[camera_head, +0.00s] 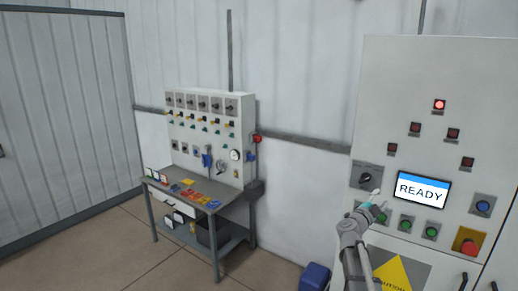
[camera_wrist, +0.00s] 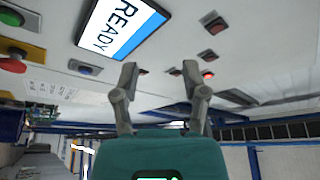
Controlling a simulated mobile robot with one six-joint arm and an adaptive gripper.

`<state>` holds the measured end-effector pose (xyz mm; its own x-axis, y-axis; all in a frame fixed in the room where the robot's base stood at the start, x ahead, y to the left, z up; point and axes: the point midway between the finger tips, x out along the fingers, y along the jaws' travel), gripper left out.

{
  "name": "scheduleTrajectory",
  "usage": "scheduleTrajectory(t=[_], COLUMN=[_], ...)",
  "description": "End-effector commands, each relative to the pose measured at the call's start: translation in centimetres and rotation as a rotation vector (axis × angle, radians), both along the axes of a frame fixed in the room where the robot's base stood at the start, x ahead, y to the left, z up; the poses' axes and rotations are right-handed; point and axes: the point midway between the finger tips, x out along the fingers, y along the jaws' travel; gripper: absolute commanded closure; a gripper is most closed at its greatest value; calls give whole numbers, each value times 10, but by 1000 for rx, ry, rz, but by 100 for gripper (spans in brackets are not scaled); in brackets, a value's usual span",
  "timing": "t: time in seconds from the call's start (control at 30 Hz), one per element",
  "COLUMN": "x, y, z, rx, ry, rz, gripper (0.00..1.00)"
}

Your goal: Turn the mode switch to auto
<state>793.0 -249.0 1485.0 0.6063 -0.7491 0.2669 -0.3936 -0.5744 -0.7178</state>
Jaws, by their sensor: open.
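A black rotary switch (camera_head: 366,179) on a grey plate sits on the pale control cabinet, left of the display screen (camera_head: 422,190). The screen reads READY and also shows in the wrist view (camera_wrist: 122,27). The switch's labels are too small to read, so I cannot tell its setting. My gripper (camera_head: 377,196) is in front of the cabinet, just below and right of the switch in the head view. In the wrist view its two fingers (camera_wrist: 160,69) are spread, with nothing between them. I cannot make out the switch there.
Green buttons (camera_head: 406,223) sit below the screen. A blue button (camera_head: 483,206) and a red emergency stop (camera_head: 468,247) are at right. A red lamp (camera_head: 439,104) is lit above. A workbench (camera_head: 212,203) stands left, a blue bin (camera_head: 314,277) on the floor.

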Motion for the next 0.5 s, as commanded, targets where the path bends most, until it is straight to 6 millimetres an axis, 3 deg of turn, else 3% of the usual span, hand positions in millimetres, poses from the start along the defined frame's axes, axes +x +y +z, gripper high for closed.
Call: scheduleTrajectory(t=[0.17,0.5], x=[1,11], y=[2,24], z=[-1,-13], rx=[-1,-33], ry=[2,39], rz=[6,115], gripper=[43,43])
